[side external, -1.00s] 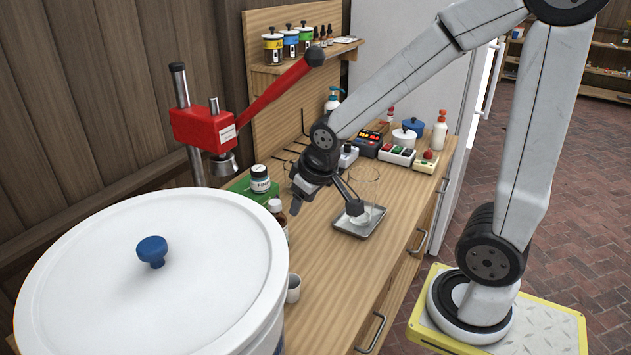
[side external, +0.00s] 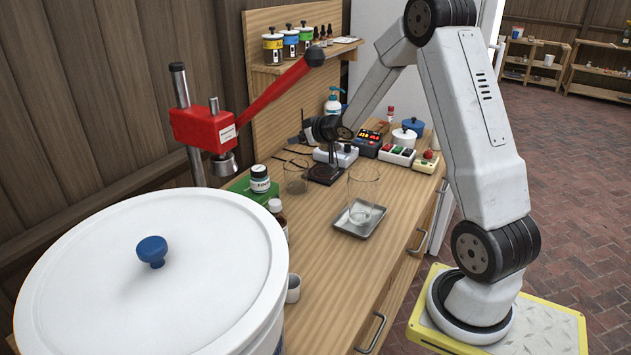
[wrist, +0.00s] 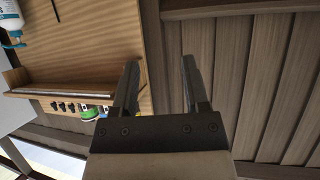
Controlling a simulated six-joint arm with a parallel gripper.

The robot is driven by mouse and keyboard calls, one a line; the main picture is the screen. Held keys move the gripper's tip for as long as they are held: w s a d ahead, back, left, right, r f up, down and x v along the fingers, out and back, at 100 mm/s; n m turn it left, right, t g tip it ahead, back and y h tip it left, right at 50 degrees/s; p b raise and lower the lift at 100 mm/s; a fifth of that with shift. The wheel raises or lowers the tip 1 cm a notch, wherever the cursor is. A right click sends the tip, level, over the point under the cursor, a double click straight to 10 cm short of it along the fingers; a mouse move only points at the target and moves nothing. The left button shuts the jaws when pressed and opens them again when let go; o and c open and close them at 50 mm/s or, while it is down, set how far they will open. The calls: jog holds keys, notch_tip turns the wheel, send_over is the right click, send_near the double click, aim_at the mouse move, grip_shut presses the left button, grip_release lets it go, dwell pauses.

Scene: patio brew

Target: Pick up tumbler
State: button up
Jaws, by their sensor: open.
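A tall clear glass (side external: 363,190) stands upright on a small metal tray (side external: 341,221) on the bench. A shorter, darker-tinted glass (side external: 296,180) stands behind it to the left; I cannot tell which one is the tumbler. My gripper (side external: 300,136) is over the back of the bench near the backboard, behind both glasses and apart from them. In the wrist view my gripper (wrist: 160,82) shows two spread fingers with nothing between them. Neither glass shows in the wrist view, which faces the wooden wall and the backboard.
A red lever press (side external: 205,130) stands at the left behind a large white lidded container (side external: 90,260). A brown bottle (side external: 278,215) and a small cup (side external: 293,288) stand near that container. Switch boxes (side external: 397,155) line the right. Bare bench lies in front of the tray.

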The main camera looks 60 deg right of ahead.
jog(key=d+f, duration=0.1)
jog(key=d, duration=0.1)
send_near(285, 170)
jog(key=f, duration=0.1)
jog(key=shift+w+d+t, duration=0.3)
jog(key=shift+w+d, duration=0.1)
jog(key=shift+w, duration=0.05)
jog(key=shift+f, duration=0.1)
jog(key=shift+x, duration=1.25)
jog(key=shift+w, duration=0.1)
jog(key=shift+x, duration=2.55)
jog(key=shift+f, duration=0.1)
grip_shut()
